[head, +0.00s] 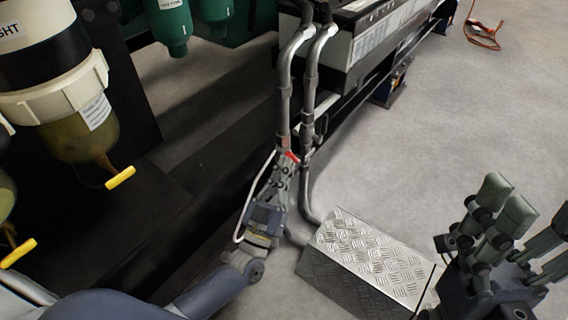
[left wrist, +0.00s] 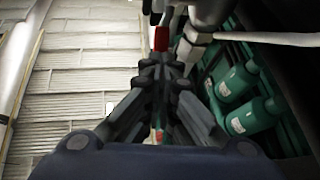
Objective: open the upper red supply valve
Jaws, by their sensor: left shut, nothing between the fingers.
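A small red valve handle (head: 292,156) shows on the pair of grey vertical pipes in the head view, mostly covered by my left gripper. In the left wrist view the red handle (left wrist: 161,38) is upright just beyond the fingertips. My left gripper (head: 286,163) is shut and empty, with its tips close against the handle; I cannot tell whether they touch. A second small red patch (left wrist: 158,135) shows low between the fingers in the wrist view. My right gripper (head: 523,218) is open and empty at the lower right, far from the pipes.
A diamond-plate metal step box (head: 372,258) stands right of the pipe feet. Filter bowls with yellow drain handles (head: 121,178) hang at the left. A battery-like box (head: 370,38) sits behind the pipes.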

